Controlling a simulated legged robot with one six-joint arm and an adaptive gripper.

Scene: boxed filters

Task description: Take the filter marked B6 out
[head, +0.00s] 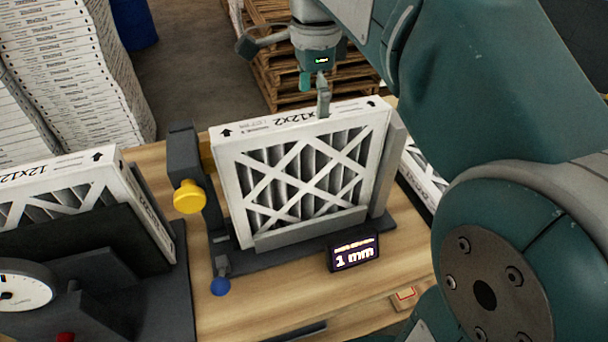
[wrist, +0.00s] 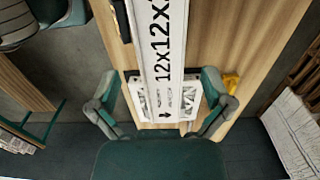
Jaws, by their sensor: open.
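A white-framed pleated filter (head: 303,178) stands upright in a dark holder (head: 300,233) on the wooden bench, in the middle of the head view. Its top edge reads "12x12x2" with arrows. I cannot read a B6 mark on any filter. My gripper (head: 314,92) is open just above that top edge, pointing down. In the wrist view the filter's top edge (wrist: 163,45) runs between the spread fingers of my gripper (wrist: 163,103), with a gap on both sides. I cannot tell how far the fingertips reach below the edge.
The holder has a yellow knob (head: 189,196), a blue knob (head: 220,286) and a display (head: 353,252) reading "1 mm". Another filter (head: 75,190) stands at left by a dial gauge (head: 22,285). Stacked boxes (head: 75,70) and pallets (head: 270,60) are behind.

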